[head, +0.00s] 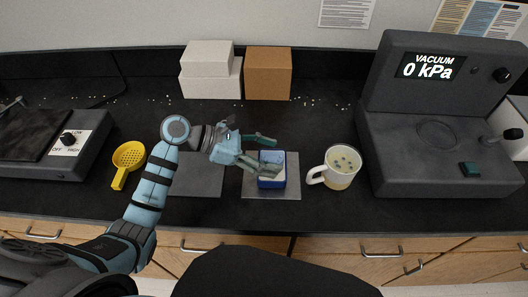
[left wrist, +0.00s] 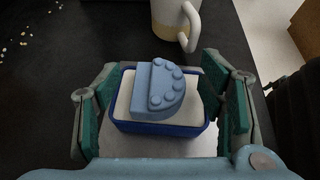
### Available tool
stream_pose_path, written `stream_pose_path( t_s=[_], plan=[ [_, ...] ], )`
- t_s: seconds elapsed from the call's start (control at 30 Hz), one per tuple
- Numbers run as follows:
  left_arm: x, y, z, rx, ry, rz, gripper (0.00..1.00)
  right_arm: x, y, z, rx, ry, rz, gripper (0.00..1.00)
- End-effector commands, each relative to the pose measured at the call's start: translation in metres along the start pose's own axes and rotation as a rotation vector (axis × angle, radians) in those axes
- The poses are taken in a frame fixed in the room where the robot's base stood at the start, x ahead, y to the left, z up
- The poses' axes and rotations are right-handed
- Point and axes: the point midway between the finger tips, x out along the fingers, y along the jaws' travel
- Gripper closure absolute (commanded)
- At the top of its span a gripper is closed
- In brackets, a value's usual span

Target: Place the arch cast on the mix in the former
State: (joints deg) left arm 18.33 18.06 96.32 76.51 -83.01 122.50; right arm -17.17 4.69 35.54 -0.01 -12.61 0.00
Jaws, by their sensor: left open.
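The former is a dark blue open box (head: 271,183) on a grey plate (head: 285,192); it also shows in the left wrist view (left wrist: 157,129). It is filled with white mix (left wrist: 122,102). The arch cast, a light blue half-round block with rounded bumps (left wrist: 164,86), sits on the mix inside the rim, turned slightly; I cannot tell how deep it sits. In the head view the gripper largely hides it. My left gripper (head: 262,153) is open above the former, its green-padded fingers (left wrist: 165,98) spread on both sides, apart from the cast. My right gripper is out of view.
A white mug (head: 342,168) stands just right of the plate. A bare grey mat (head: 200,180) lies left of it, then a yellow strainer (head: 127,160). A vacuum machine (head: 430,130) stands at right, boxes (head: 268,73) at the back, with small crumbs scattered nearby.

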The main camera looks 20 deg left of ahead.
Motion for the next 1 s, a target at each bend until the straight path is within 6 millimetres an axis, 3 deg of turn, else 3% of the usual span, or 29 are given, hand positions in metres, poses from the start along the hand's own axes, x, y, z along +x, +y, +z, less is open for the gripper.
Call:
stream_pose_path(
  t_s=[0.17, 0.4, 0.53, 0.7, 1.0],
  plan=[
    [-0.021, 0.001, 0.000, 0.001, 0.004, 0.003, 0.37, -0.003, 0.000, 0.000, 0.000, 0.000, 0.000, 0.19],
    [-0.083, 0.001, 0.000, 0.000, 0.008, 0.003, 0.37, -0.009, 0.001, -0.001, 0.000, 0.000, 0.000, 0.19],
    [-0.110, 0.000, 0.000, 0.000, 0.005, 0.001, 0.37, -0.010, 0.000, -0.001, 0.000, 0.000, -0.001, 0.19],
    [-0.121, 0.000, 0.001, 0.000, 0.000, 0.000, 0.37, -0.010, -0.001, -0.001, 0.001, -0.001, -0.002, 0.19],
    [-0.120, 0.000, 0.001, 0.000, 0.000, 0.000, 0.37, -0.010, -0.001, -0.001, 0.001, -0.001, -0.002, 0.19]
  ],
)
